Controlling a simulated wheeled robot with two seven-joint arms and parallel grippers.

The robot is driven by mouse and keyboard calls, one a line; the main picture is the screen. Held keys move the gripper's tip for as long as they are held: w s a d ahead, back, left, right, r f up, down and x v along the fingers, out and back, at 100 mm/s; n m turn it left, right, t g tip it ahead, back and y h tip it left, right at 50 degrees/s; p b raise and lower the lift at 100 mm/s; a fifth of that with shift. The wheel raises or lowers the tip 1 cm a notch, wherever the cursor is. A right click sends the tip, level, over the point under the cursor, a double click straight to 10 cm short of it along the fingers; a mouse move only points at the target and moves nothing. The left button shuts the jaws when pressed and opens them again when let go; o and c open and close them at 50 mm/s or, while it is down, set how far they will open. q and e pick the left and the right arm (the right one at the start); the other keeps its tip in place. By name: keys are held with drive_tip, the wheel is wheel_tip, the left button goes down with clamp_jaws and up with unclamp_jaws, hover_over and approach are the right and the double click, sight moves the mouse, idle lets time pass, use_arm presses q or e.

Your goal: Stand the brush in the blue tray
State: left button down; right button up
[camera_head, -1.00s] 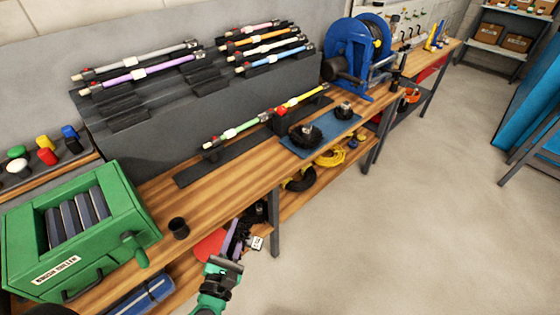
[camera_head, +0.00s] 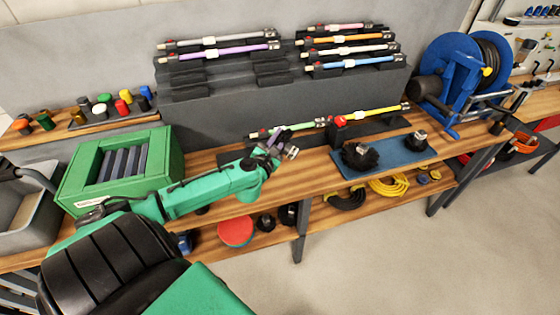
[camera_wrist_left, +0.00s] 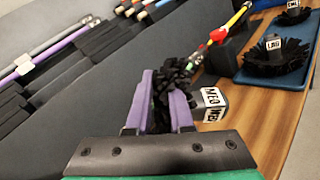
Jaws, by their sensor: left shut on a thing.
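My left gripper (camera_head: 280,146), with purple fingers, is shut on a brush with black bristles and a grey hub marked MED (camera_wrist_left: 212,104). The brush lies sideways in the fingers, its hub to the right in the left wrist view. The gripper is above the wooden bench, left of the blue tray (camera_head: 391,152). The tray also shows at the upper right of the left wrist view (camera_wrist_left: 290,80). A larger black brush (camera_head: 360,156) stands at its left and a smaller one (camera_head: 417,142) at its right. My right gripper is not in view.
A rod of green and yellow sections (camera_head: 375,113) lies on a dark rack behind the tray. A green brush roller box (camera_head: 125,165) is at the left, a blue hose reel (camera_head: 455,80) at the right.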

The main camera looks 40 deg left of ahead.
use_arm(q)
wheel_tip(320, 180, down, 12)
drive_tip(key=b, duration=0.3)
drive_tip(key=shift+r+b, duration=0.15)
drive_tip(key=shift+b, duration=0.25)
drive_tip(key=shift+f, duration=0.2)
drive_tip(key=c, duration=0.8)
unclamp_jaws()
drive_tip(key=shift+r, duration=0.1)
drive_tip(key=shift+r, duration=0.15)
drive_tip(key=v, duration=1.2)
